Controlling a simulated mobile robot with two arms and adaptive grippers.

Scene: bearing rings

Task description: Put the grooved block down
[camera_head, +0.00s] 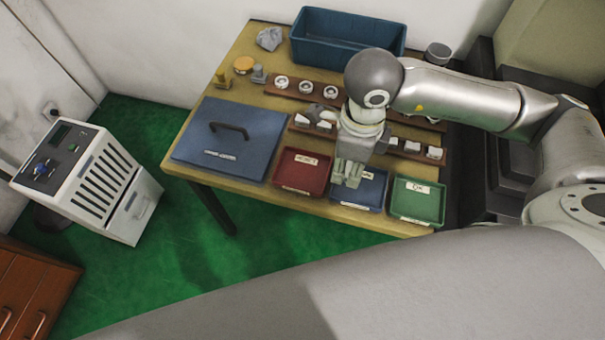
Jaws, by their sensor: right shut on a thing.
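My right gripper (347,180) points down over the front of the table, above the blue tray (372,187) and close to the right edge of the red tray (301,172). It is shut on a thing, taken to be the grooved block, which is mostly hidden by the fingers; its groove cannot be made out. Several small whitish blocks sit on a brown rack (300,127) that runs behind the trays, partly hidden by my right arm. My left gripper is not in view.
A green tray (417,201) labelled "OK" stands at the right. A blue lidded case (228,140) covers the table's left.

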